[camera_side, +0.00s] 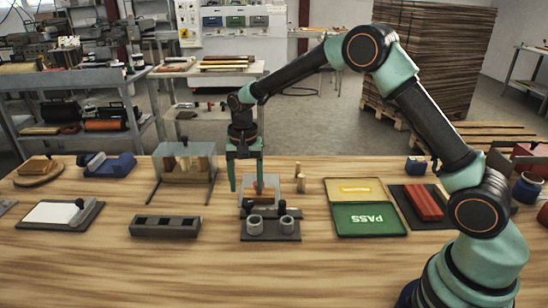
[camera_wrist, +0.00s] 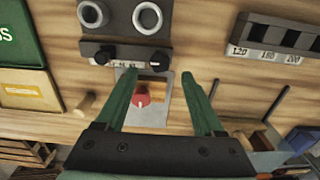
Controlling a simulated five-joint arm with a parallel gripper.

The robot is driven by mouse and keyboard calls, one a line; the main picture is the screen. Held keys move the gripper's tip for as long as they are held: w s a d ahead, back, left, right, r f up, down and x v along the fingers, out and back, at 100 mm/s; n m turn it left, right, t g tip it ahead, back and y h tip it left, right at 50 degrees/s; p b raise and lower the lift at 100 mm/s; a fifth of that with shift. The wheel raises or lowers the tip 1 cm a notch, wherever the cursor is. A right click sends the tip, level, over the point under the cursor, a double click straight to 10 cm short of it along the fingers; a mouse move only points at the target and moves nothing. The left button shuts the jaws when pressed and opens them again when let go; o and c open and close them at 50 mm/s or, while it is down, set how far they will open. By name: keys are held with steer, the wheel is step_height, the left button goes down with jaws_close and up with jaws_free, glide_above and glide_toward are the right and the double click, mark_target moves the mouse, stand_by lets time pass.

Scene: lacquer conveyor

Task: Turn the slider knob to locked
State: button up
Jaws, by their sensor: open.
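A small red knob (camera_wrist: 141,97) with a white mark sits on a grey plate (camera_wrist: 152,115) in the wrist view. The plate adjoins a dark fixture base (camera_wrist: 122,52) with two grey rings and black knobs. In the side view the fixture (camera_side: 270,236) stands at the table's middle, and the red knob (camera_side: 259,187) is partly hidden by a finger. My gripper (camera_side: 246,186) points down over the plate. In the wrist view my gripper (camera_wrist: 159,78) is open and empty, with the knob between its fingers, nearer the left one. Any lock marking is too small to read.
A dark slotted block (camera_side: 166,227) lies to the left. A clear-covered stand (camera_side: 184,166) is behind it. The table front is clear.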

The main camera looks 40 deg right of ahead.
mark_target(247, 202)
step_height(247, 202, up, 8)
steer(key=shift+f, duration=0.25)
